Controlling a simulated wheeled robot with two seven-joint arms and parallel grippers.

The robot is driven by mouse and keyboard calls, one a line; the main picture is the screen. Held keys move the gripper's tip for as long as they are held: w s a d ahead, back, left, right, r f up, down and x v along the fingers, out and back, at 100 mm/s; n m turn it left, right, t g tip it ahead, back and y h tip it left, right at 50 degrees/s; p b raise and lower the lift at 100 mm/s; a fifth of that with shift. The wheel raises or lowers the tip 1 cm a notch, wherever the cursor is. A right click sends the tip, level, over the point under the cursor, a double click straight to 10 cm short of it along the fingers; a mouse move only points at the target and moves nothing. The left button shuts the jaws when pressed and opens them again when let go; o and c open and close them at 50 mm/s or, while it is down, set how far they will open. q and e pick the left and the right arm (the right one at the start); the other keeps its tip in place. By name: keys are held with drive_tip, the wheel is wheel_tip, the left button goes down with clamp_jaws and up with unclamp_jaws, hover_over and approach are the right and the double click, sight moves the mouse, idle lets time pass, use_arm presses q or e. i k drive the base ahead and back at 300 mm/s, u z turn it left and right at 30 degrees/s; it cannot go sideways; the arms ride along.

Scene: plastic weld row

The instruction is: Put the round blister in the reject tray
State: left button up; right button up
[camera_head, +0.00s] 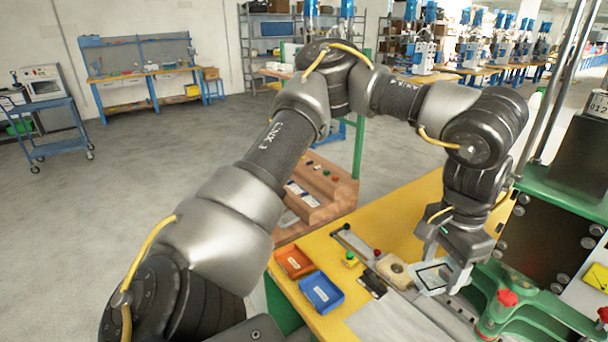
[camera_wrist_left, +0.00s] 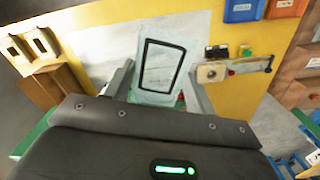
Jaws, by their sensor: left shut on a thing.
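My left gripper (camera_head: 441,272) is shut on a clear blister (camera_head: 431,279), above the yellow bench near the green press. In the left wrist view the blister (camera_wrist_left: 163,68) sits between the two fingers of the gripper (camera_wrist_left: 160,88). It looks like a flat clear piece with a black four-sided outline; no round shape shows. An orange-red tray (camera_head: 293,261) and a blue tray (camera_head: 321,292) stand on the bench to the left of the gripper. Their labels are too small to read, so I cannot tell which is for rejects. My right gripper is not in view.
The yellow bench (camera_head: 395,222) carries a metal bar with a red knob (camera_head: 377,253), a yellow button box (camera_head: 350,260) and a pale sheet (camera_head: 392,322). A green press (camera_head: 530,318) with red knobs stands at right. Brown stepped shelving (camera_head: 330,192) adjoins the bench.

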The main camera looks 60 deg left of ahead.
sight(294, 263)
drive_tip(key=z, duration=0.4)
drive_tip(key=k, duration=0.85)
drive_tip(key=u, duration=0.35)
drive_tip(key=i, duration=0.65)
drive_tip(key=u, duration=1.15)
drive_tip(key=i, duration=0.75)
drive_tip(key=u, duration=0.05)
